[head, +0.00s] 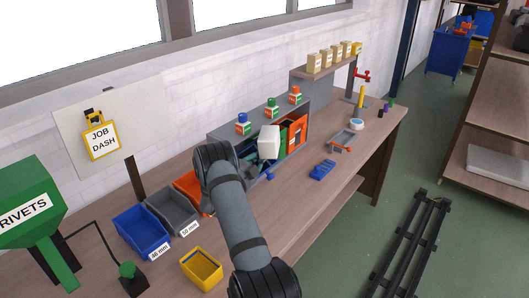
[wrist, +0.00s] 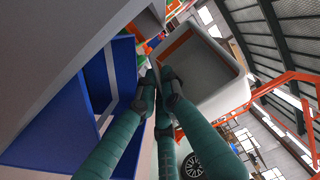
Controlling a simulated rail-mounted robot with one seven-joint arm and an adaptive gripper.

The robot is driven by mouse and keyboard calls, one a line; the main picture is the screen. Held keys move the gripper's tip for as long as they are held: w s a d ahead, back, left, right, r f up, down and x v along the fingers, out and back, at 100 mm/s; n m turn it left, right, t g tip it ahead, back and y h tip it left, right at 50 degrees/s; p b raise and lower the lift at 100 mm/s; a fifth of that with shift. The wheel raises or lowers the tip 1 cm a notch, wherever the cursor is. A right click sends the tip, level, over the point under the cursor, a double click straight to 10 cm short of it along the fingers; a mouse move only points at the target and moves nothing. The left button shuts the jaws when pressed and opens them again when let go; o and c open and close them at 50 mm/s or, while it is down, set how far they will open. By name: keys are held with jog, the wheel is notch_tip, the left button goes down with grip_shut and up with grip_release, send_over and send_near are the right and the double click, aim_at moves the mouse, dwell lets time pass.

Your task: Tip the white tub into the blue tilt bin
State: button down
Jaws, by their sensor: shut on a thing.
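The white tub (head: 269,142) is held up in front of the grey bin cabinet in the head view, and it looks tilted. In the wrist view the tub (wrist: 212,85) is at the upper right, its open mouth partly showing, with an orange strip inside. My gripper (wrist: 162,85) has green fingers closed at the tub's near edge. In the head view the gripper is mostly hidden behind my arm. Blue panels (wrist: 98,85), apparently the blue tilt bin, stand left of the fingers in the wrist view, apart from the tub. Its inside is largely hidden.
The grey cabinet (head: 222,134) carries several capped bottles, and an orange bin (head: 297,133) shows at its right. Blue (head: 140,232) and grey (head: 172,214) open bins and a yellow bin (head: 201,268) stand at the front left. A blue item (head: 322,170) lies on the bench right.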

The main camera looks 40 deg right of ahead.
jog(key=shift+r+m+y+p, duration=0.3)
jog(key=shift+r+m+p, duration=0.4)
jog(key=shift+m+p, duration=0.35)
jog(key=shift+r+m+y+p, duration=0.25)
jog(key=shift+m+y+p, duration=0.3)
jog(key=shift+m, duration=0.1)
jog(key=m, duration=0.1)
jog(key=m+y+p, duration=0.1)
jog(key=shift+r+m, duration=0.35)
jog(key=shift+m, duration=0.05)
jog(key=shift+d+m+y, duration=0.1)
jog(key=shift+m+y, duration=0.25)
jog(key=shift+m, duration=0.25)
jog(key=m+b, duration=0.1)
jog(key=m+y, duration=0.1)
jog(key=m+t+y+b, duration=0.1)
jog(key=shift+r+m+b, duration=0.25)
jog(key=shift+m+b, duration=0.05)
jog(key=m+y+b, duration=0.1)
jog(key=b, duration=0.1)
jog(key=r+m+t+b, duration=0.1)
jog(key=m+b, duration=0.1)
jog(key=b, duration=0.1)
jog(key=shift+t+y, duration=0.3)
jog(key=shift+y, duration=0.1)
jog(key=shift+r+m+b, duration=0.3)
jog(key=shift+r+b, duration=0.05)
jog(key=shift+b, duration=0.2)
jog(key=shift+r, duration=0.1)
